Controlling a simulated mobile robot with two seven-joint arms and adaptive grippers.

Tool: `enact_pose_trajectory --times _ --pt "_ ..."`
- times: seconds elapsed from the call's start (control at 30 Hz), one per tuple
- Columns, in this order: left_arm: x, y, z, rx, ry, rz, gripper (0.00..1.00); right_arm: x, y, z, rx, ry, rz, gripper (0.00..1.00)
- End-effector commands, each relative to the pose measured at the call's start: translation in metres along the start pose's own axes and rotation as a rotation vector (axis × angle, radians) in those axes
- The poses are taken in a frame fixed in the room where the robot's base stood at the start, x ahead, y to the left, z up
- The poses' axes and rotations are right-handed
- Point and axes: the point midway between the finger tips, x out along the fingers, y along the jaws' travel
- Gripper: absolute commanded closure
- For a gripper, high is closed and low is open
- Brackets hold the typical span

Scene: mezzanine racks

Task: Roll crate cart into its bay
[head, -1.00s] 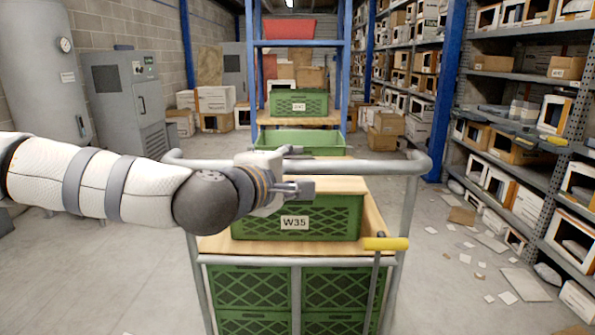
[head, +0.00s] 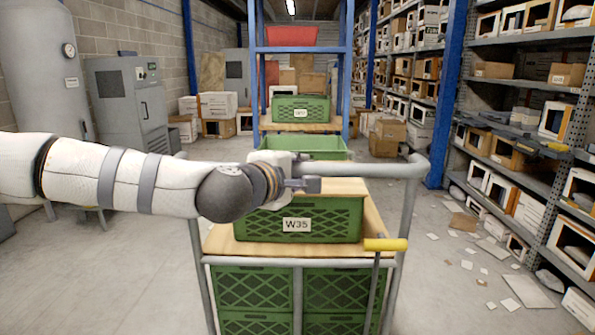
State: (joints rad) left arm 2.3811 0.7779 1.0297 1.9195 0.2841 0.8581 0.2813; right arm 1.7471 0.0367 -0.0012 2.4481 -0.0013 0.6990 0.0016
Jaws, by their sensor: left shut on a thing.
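The crate cart (head: 232,247) stands straight in front of me, with a grey tube frame and a wooden deck. A green crate (head: 340,220) labelled W35 with a wooden lid sits on the deck, and more green crates (head: 252,288) fill the space below. My left gripper (head: 304,185) is shut on the cart's grey handle bar (head: 375,171), near its middle. The hand hides part of the bar and crate. A yellow-handled lever (head: 385,244) stands at the cart's near right side. My right gripper is out of view. I cannot tell which spot is the bay.
A blue rack frame (head: 256,75) stands ahead with a green crate (head: 300,101) on its shelf and an open green crate (head: 305,143) lower down. Loaded shelving (head: 545,185) lines the right. Scraps and flat cardboard (head: 530,290) litter the floor there. The left floor (head: 130,270) is mostly clear.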

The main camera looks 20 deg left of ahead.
Motion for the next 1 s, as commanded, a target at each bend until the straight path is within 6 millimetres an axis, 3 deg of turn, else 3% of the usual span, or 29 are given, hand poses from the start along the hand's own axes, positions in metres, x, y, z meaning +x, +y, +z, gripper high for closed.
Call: enact_pose_trajectory --times 0.03,0.3,0.33,0.4,0.77,1.0 --pt "0.004 0.008 -0.006 -0.002 0.014 0.016 1.00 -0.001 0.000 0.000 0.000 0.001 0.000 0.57" --pt "0.005 0.009 -0.007 -0.003 0.014 0.017 1.00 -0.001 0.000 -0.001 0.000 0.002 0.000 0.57" --pt "0.005 0.009 -0.007 -0.003 0.014 0.017 0.74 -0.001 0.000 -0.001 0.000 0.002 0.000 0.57" --pt "0.005 0.009 -0.007 -0.003 0.013 0.017 0.58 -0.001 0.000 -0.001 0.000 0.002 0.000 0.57" --pt "-0.001 0.007 -0.006 -0.002 0.010 0.013 0.57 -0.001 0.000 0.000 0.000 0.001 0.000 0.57" --pt "-0.060 0.007 -0.005 -0.003 0.009 0.014 0.57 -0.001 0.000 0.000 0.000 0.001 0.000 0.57"
